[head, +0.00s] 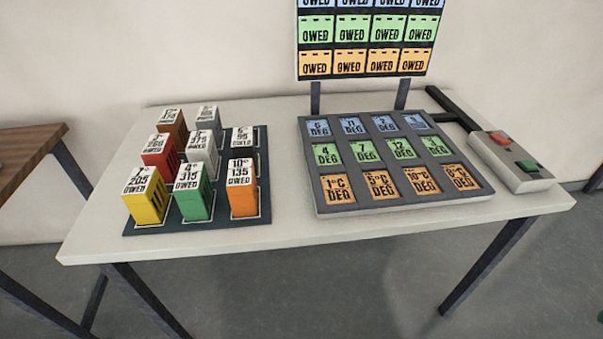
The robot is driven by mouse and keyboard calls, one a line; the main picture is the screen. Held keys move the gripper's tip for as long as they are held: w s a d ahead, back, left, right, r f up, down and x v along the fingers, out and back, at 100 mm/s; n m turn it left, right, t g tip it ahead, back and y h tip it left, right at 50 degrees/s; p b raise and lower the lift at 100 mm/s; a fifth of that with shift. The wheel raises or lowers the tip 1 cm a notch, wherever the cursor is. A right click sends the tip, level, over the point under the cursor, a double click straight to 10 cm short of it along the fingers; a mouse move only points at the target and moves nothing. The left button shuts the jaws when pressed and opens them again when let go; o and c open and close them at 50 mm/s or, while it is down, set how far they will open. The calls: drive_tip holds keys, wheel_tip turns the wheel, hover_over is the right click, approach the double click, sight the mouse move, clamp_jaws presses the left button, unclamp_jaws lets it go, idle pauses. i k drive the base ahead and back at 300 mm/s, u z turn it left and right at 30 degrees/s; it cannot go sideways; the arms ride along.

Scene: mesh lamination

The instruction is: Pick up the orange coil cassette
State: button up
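The orange coil cassette (243,203) stands upright at the front right of a dark mat (228,232) on the table. Its white top label reads "10° 135 OWED". The green cassette (195,205) stands to its left with a gap between them. A cassette with a white "95 OWED" label (242,137) is behind it; its body is mostly hidden. My gripper is not in view.
Yellow (147,207), red (158,158), brown (171,128) and grey (203,150) cassettes share the mat. A slotted panel (320,208) and a button box (520,178) lie right. A sign (366,45) rises behind. The table (110,250) is bare in front.

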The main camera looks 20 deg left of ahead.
sight(241, 183)
drive_tip(key=z, duration=1.1)
drive_tip(key=k, duration=2.45)
drive_tip(key=u, duration=1.35)
drive_tip(key=i, duration=1)
drive_tip(key=z, duration=0.05)
